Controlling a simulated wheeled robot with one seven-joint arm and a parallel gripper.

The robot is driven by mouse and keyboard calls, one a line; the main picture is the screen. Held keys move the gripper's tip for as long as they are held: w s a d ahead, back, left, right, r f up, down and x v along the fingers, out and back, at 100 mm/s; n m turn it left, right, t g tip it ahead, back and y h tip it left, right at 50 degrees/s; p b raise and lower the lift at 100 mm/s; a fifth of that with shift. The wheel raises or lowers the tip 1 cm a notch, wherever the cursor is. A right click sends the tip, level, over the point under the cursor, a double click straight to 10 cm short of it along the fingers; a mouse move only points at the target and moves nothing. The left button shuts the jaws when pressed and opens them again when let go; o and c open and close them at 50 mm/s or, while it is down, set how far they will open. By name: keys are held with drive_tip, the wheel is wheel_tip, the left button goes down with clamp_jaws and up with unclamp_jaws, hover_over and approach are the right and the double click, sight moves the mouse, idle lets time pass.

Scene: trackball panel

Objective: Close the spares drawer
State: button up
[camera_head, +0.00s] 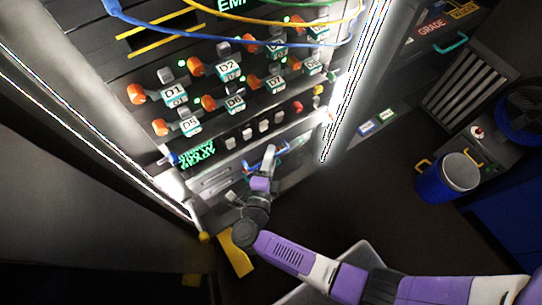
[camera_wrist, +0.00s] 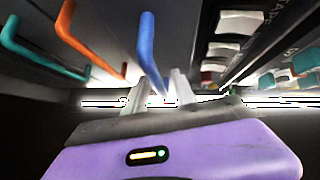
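In the head view, a drawer front with a blue handle (camera_head: 266,158) sits low on the rack, below the row of pale switches. My gripper (camera_head: 272,150) is up at this handle. In the wrist view, the two pale fingers of my gripper (camera_wrist: 166,84) stand apart, with the lower end of a blue handle (camera_wrist: 147,42) at or between their tips. Whether they touch it I cannot tell. An orange handle (camera_wrist: 84,42) and a teal handle (camera_wrist: 38,52) show to its left. No label reading spares is legible, and how far any drawer stands out is unclear.
Knobs and tags such as D1 (camera_head: 174,94) fill the panel above, with loose cables (camera_head: 250,40) across its top. A blue bin (camera_head: 447,178) and cabinets stand at right. Dark floor (camera_head: 350,205) lies open between rack and bin.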

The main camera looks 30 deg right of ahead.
clamp_jaws()
idle(1.4)
